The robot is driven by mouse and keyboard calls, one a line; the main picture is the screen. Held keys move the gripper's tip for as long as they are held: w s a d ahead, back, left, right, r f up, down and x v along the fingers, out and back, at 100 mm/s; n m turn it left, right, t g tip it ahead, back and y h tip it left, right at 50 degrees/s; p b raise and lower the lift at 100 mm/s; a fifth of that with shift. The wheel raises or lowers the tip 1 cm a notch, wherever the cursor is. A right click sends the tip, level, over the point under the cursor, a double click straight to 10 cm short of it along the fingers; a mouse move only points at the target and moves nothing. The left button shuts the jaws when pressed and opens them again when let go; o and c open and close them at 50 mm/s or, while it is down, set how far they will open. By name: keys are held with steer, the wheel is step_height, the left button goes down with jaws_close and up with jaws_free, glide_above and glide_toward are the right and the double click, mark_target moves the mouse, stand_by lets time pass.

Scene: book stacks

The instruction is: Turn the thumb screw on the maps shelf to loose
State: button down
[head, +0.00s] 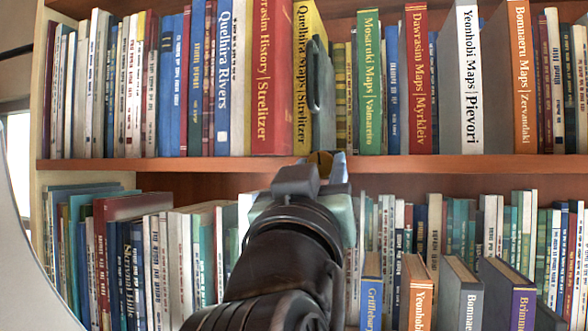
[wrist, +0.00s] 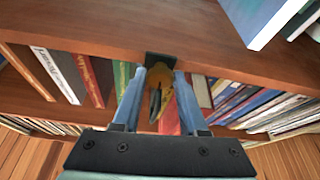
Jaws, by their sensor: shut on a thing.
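The maps shelf (head: 450,167) is the upper reddish-brown board, with books titled Maps on it. A brass-coloured thumb screw (head: 320,158) sits at its front edge, below a grey bookend (head: 320,88). In the wrist view the screw (wrist: 160,72) shows between the two blue fingers, beside a small dark plate (wrist: 162,58) at the board's edge. My gripper (wrist: 158,80) is shut on the screw, with a finger on either side of it. In the head view my gripper (head: 322,168) hides much of the screw. I cannot tell which setting the screw points to.
The yellow Quelhira Maps book (head: 303,130) stands left of the bookend, and the green Mosaruki Maps book (head: 370,85) stands to its right. Books fill the lower shelf, with several shorter ones in front, including a blue one (head: 371,290).

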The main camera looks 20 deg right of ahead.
steer(key=n+y, duration=0.1)
steer(key=n, duration=0.2)
steer(key=n+y+p, duration=0.1)
steer(key=n+y, duration=0.1)
steer(key=n, duration=0.1)
steer(key=n+t+y, duration=0.1)
steer(key=n+y, duration=0.1)
steer(key=n, duration=0.2)
steer(key=shift+s+d+r+p, duration=0.15)
steer(key=shift+d+r+p, duration=0.05)
steer(key=shift+p, duration=0.15)
steer(key=n+y+p, duration=0.1)
steer(key=n, duration=0.2)
steer(key=n+g+y+p, duration=0.1)
steer(key=n, duration=0.3)
steer(key=shift+r+y, duration=0.15)
steer(key=shift+y, duration=0.15)
steer(key=n+g+p, duration=0.1)
steer(key=n, duration=0.2)
steer(key=n+g+p, duration=0.1)
steer(key=n+g, duration=0.1)
steer(key=n, duration=0.2)
steer(key=shift+r, duration=0.2)
steer(key=n+g+p, duration=0.2)
steer(key=n, duration=0.2)
steer(key=shift+h, duration=0.4)
steer(key=shift+a, duration=0.1)
steer(key=shift+c, duration=2.3)
jaws_free()
